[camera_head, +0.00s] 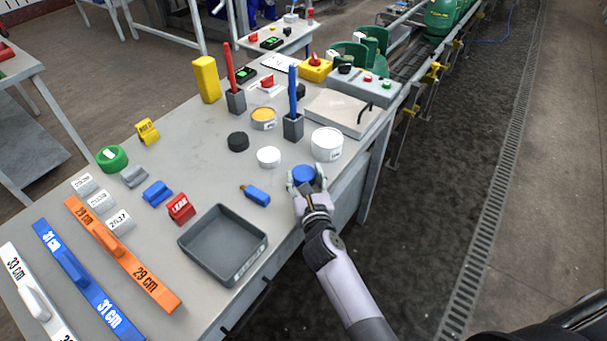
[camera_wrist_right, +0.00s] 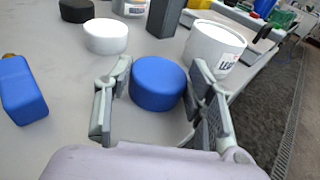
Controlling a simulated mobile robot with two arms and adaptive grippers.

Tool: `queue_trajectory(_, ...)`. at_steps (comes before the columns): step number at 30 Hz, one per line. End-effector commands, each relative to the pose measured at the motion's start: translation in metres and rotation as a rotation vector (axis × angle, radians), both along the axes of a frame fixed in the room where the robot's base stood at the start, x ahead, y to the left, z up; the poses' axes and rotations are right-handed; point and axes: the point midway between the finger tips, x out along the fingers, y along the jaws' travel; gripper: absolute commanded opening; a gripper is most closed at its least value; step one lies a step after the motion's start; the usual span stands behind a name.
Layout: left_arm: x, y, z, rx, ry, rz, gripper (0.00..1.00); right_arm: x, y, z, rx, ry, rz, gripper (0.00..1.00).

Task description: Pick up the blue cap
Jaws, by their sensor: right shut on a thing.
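The blue cap (camera_head: 304,174) is a short round cylinder near the front right edge of the grey table (camera_head: 205,130). My right gripper (camera_head: 306,183) is around it, with a finger on each side. In the right wrist view the blue cap (camera_wrist_right: 158,82) sits between the two fingers of my right gripper (camera_wrist_right: 157,95). The gripper is shut on the cap. I cannot tell whether the cap is lifted off the table. My left gripper is in neither view.
A white cap (camera_head: 268,156), a black cap (camera_head: 238,141) and a white labelled can (camera_head: 326,144) stand close by. A blue bottle-like piece (camera_head: 256,195) and a grey tray (camera_head: 223,244) lie to the left. A grey holder with a blue stick (camera_head: 293,125) stands behind.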

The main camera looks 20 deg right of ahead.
Motion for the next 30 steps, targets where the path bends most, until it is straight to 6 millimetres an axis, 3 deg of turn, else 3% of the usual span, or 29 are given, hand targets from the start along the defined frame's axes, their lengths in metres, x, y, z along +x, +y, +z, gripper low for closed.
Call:
queue_trajectory(4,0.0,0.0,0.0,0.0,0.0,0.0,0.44,0.0,0.0,0.0,0.0,0.0,0.0,0.31)
queue_trajectory(12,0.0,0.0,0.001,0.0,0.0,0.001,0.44,0.0,0.0,0.002,0.0,-0.001,0.0,0.3)
queue_trajectory(17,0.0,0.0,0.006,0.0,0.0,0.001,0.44,0.0,0.0,0.013,-0.001,-0.003,-0.001,0.3)
queue_trajectory(23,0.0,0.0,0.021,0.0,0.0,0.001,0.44,0.001,-0.001,0.05,-0.002,-0.007,0.0,0.3)
queue_trajectory(30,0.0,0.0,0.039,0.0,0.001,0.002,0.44,0.001,0.0,0.12,-0.002,-0.008,0.001,0.3)
